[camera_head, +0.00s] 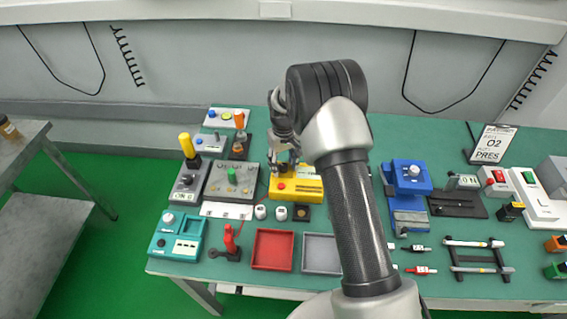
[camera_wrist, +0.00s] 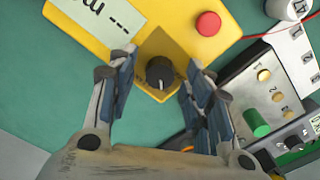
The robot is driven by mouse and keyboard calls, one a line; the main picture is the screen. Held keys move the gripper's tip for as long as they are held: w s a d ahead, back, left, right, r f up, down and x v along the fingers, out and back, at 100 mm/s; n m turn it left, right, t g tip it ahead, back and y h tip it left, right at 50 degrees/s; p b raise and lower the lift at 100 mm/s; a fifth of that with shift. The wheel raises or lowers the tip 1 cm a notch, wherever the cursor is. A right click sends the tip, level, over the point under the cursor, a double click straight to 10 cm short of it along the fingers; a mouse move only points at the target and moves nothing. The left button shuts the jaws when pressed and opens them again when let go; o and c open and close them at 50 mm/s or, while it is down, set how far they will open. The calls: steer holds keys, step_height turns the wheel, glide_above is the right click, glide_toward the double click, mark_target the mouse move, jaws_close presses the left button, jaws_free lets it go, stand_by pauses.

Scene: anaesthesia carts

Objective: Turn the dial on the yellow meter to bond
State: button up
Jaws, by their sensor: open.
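The yellow meter (camera_head: 306,186) lies on the green table in the head view, partly hidden behind my arm and gripper. In the wrist view the yellow meter (camera_wrist: 178,18) has a pale display, a red button (camera_wrist: 208,23) and a black dial (camera_wrist: 160,72) with a light pointer line. The lettering around the dial is too small or covered to read. My gripper (camera_head: 284,158) is over the meter's far part in the head view. In the wrist view my gripper (camera_wrist: 158,88) is open, with one finger on each side of the dial. I cannot tell whether the fingers touch it.
A grey panel with a green knob (camera_head: 232,175) stands close to the meter's left. A red tray (camera_head: 273,249) and a grey tray (camera_head: 321,254) are in front. A blue device (camera_head: 410,177) stands right of my arm. Bare table lies behind the meter.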

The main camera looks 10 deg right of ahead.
mark_target(284, 166)
step_height(284, 166, up, 12)
stand_by(0.6)
stand_by(0.4)
steer(key=s+r+m+t+b, duration=0.1)
steer(key=s+r+t, duration=0.1)
steer(key=s+r, duration=1.5)
steer(key=s+m+t, duration=0.1)
steer(key=s+t, duration=0.1)
steer(key=s, duration=1.7)
steer(key=shift+s+f+t+b, duration=0.15)
steer(key=shift+t+b, duration=0.15)
steer(key=shift+b, duration=0.1)
